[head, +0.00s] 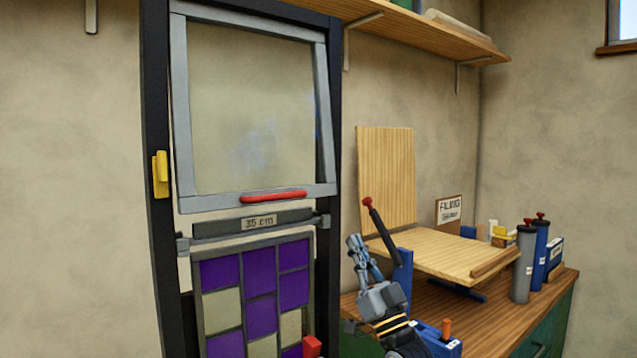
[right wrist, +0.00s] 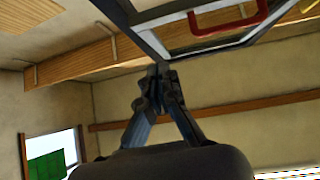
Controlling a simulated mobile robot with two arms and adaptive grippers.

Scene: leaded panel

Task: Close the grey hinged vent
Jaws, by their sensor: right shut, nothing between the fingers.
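The grey hinged vent (head: 180,110) is a glazed frame at the top of the tall black frame (head: 155,80). Its lower edge stands out from the black frame, so it is tilted partly open. A red handle (head: 273,197) is on its bottom rail. My right gripper (head: 355,243) is shut and empty, to the right of and below the handle, apart from the vent. In the right wrist view, the vent (right wrist: 165,42) and its red handle (right wrist: 228,22) show above and right of the right gripper (right wrist: 161,72). My left gripper is not in view.
A yellow catch (head: 160,174) is on the black frame's left post. Below the vent are a bar labelled "35 cm" (head: 258,222) and a purple and cream leaded panel (head: 260,318). A wooden bench (head: 545,305) with a board and cylinders is at right. A shelf (head: 430,35) is above.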

